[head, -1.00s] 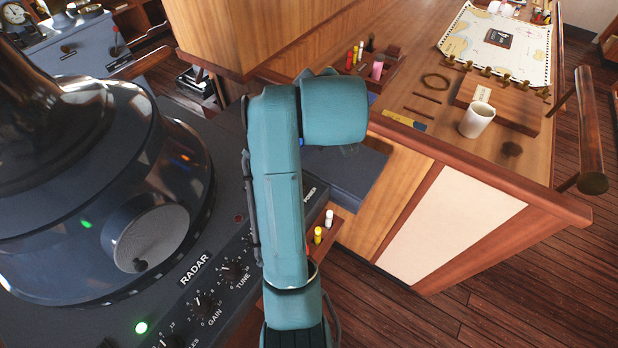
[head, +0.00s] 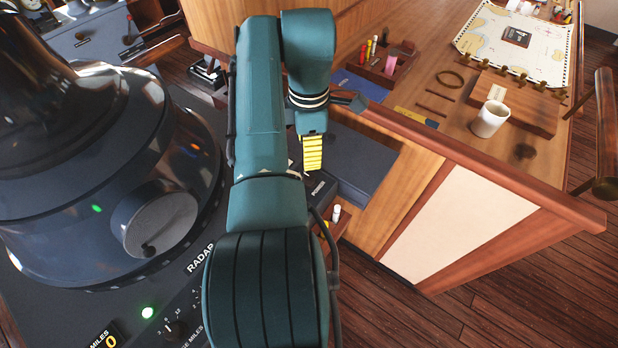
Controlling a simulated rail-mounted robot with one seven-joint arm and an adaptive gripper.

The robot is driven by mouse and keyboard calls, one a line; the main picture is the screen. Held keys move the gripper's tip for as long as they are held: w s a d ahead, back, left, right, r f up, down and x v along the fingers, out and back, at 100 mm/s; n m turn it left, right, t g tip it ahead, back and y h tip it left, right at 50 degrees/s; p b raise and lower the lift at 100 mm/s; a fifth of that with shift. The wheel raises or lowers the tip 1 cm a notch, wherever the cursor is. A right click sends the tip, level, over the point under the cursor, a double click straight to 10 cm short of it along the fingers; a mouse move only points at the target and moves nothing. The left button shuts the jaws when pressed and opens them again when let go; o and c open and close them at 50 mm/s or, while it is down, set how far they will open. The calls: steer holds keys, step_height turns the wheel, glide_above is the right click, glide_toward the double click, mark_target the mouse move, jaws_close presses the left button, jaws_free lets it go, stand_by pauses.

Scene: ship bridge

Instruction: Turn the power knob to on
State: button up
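My gripper (head: 312,160) points down over the console near that label, with a yellow-striped part showing below the dark wrist. Its fingers are too small and hidden to tell whether they are open or shut, or whether they touch anything.
The radar's round housing (head: 110,200) with a grey handwheel (head: 162,225) stands to the left. A green lamp (head: 147,312) glows on the panel. A wooden chart table at right holds a white mug (head: 490,119) and a pen tray (head: 388,68).

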mark_target(309, 176)
step_height(309, 176, down, 10)
steer(key=shift+f+p, duration=0.1)
steer(key=shift+p, duration=0.9)
steer(key=shift+c, duration=0.2)
jaws_close()
